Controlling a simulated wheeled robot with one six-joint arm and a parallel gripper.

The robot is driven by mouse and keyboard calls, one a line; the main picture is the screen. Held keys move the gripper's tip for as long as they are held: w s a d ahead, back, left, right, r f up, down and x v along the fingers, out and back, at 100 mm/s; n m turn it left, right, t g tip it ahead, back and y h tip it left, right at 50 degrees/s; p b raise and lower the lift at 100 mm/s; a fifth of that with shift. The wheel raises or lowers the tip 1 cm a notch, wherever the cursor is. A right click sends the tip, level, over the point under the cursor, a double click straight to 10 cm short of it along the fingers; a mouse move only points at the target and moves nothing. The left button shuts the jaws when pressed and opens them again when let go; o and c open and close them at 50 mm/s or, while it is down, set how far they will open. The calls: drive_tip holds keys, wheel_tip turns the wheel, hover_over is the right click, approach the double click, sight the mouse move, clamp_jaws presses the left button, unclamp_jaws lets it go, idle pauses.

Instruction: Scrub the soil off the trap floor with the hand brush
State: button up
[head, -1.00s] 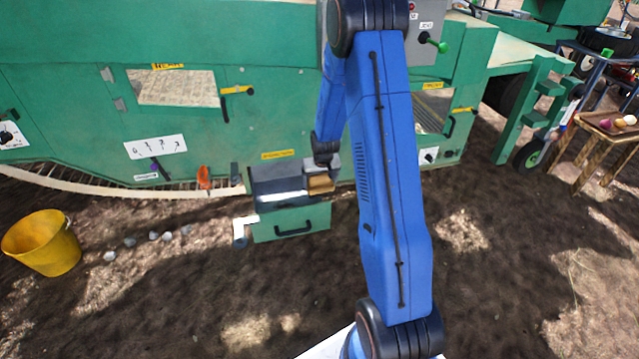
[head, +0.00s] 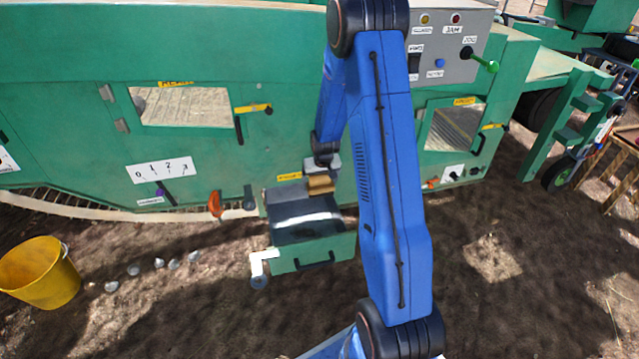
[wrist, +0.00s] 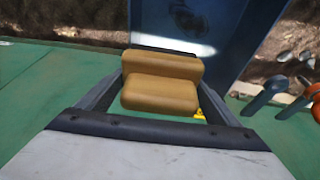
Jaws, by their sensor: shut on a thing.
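The hand brush (head: 320,184) has a tan block-shaped body. My gripper (head: 322,165) is shut on it, and in the wrist view the brush (wrist: 160,92) sits between both fingers. Its bristles are hidden. The trap (head: 290,265) is a green-fronted box with a black handle, standing out from the machine's lower side. Its floor (head: 305,212) looks dark grey with a pale glare. The brush is over the trap's back right part; I cannot tell whether it touches the floor. In the wrist view a dark patch (wrist: 190,16), perhaps soil, shows on the blue-grey trap surface.
The green machine wall (head: 70,120) rises behind the trap, with an orange lever (head: 214,205) to its left. A white bracket (head: 262,262) sticks out at the trap's left corner. A yellow bucket (head: 38,275) and several pale lumps stand at left. Front ground is clear.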

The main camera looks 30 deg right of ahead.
drive_tip(key=shift+f, duration=10)
drive_tip(key=shift+a, duration=0.1)
drive_tip(key=shift+w+a, duration=0.25)
drive_tip(key=shift+a, duration=0.6)
drive_tip(key=shift+w+a, duration=0.25)
drive_tip(key=shift+a, duration=0.55)
drive_tip(key=shift+w+a+f, duration=0.15)
drive_tip(key=shift+w+a, duration=0.35)
drive_tip(key=shift+a, duration=1.25)
drive_tip(key=shift+w+a+f, duration=0.1)
drive_tip(key=shift+w+a, duration=0.4)
drive_tip(key=shift+a, duration=1.25)
drive_tip(key=shift+w+a+f, duration=0.15)
drive_tip(key=shift+w+a, duration=0.35)
drive_tip(key=shift+a, duration=1.25)
drive_tip(key=shift+s+a+f, duration=0.15)
drive_tip(key=shift+s+a, duration=0.05)
drive_tip(key=shift+s, duration=0.7)
drive_tip(key=shift+s+d+f, duration=0.1)
drive_tip(key=shift+s+d, duration=0.25)
drive_tip(key=shift+d, duration=0.8)
drive_tip(key=shift+s+d+f, duration=0.1)
drive_tip(key=shift+s+d, duration=0.2)
drive_tip(key=shift+d, duration=0.9)
drive_tip(key=shift+s+d+f, duration=0.1)
drive_tip(key=shift+s+d, duration=0.25)
drive_tip(key=shift+d, duration=0.8)
